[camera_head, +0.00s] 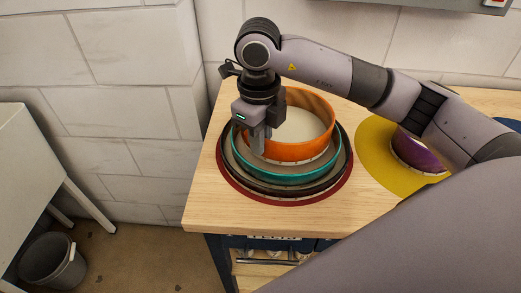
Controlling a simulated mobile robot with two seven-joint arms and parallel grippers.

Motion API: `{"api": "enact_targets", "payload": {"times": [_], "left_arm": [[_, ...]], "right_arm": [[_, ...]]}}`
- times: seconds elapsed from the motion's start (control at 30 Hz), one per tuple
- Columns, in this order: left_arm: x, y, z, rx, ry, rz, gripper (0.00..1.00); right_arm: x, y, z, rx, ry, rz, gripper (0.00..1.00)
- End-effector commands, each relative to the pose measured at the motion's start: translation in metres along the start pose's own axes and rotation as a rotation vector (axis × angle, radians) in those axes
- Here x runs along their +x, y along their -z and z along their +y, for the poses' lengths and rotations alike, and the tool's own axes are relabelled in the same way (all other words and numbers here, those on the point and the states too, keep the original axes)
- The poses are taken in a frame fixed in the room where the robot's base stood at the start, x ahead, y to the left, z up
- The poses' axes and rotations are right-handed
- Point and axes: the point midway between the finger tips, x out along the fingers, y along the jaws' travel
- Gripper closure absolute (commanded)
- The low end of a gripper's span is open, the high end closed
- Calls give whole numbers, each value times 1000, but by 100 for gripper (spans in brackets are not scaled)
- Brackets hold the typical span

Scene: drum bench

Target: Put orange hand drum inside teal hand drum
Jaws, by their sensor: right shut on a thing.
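The orange hand drum (318,151) is a round open ring with a pale inside. It sits within the outline of the larger teal hand drum (290,179), toward its back right; I cannot tell whether it rests on the bottom. My right gripper (257,146) points down and is shut on the left wall of the orange drum. The teal drum stands inside a dark, wider ring on a red round mat (285,202). My left gripper is not in view.
A purple drum (418,154) stands on a yellow round mat (375,171) to the right, partly behind my right arm. A blue mat edge (510,125) shows at the far right. The wooden bench (205,207) ends at the left and front. A grey bin (52,264) stands on the floor.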

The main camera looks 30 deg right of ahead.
Motion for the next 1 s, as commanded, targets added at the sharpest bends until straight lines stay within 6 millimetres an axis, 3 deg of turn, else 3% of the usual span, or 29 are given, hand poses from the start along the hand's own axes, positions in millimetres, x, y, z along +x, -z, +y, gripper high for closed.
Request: {"api": "enact_targets", "payload": {"times": [0.23,0.67,0.7,0.73,1.0], "left_arm": [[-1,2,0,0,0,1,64],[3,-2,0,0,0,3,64],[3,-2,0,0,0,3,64],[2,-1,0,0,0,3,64],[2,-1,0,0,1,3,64]], "right_arm": [[35,1,0,1,1,3,100],[43,0,1,1,2,0,100],[42,0,1,1,1,1,83],[41,0,1,1,1,1,79],[41,0,1,1,1,1,79]]}}
